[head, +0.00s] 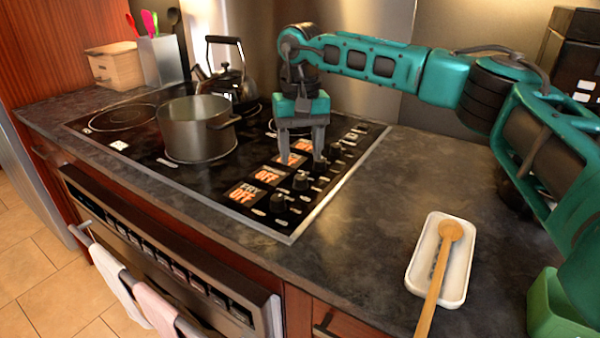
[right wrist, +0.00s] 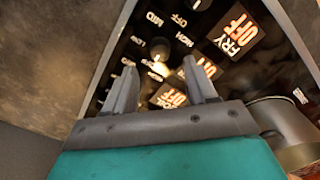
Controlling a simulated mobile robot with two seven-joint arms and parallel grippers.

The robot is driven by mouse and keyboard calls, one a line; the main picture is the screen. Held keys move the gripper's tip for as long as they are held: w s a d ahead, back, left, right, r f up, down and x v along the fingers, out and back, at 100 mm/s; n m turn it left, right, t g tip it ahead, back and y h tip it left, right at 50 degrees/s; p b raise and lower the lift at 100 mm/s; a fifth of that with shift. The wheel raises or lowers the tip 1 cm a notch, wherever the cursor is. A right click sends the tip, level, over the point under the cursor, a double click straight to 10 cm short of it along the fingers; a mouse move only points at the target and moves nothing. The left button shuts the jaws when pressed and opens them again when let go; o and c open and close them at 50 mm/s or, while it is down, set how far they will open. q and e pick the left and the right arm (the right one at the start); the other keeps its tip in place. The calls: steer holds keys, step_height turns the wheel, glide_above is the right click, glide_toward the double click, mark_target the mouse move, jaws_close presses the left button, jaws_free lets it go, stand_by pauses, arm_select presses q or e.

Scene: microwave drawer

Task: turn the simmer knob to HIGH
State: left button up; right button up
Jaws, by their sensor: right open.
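The cooktop's control strip carries a row of black knobs with lit labels beside them. The nearest label (head: 245,193) reads FRY OFF, with the nearest knob (head: 279,202) beside it. A second knob (head: 300,181) and a third knob (head: 320,166) lie farther back. My right gripper (head: 302,162) points down over the strip, its fingers apart and empty. In the right wrist view, a knob (right wrist: 157,46) shows beyond the open fingertips (right wrist: 160,68). My left gripper is out of view.
A grey pot (head: 197,140) stands on the cooktop left of the gripper, with a kettle (head: 229,84) behind it. A white spoon rest (head: 456,275) with a wooden spoon (head: 439,268) lies at the right. The dark counter (head: 385,190) between is clear.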

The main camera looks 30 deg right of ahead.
mark_target(301, 175)
step_height(301, 175, down, 6)
steer(key=shift+r, duration=0.25)
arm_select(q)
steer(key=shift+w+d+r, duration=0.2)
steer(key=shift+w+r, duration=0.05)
arm_select(e)
steer(key=shift+c, duration=0.4)
jaws_close()
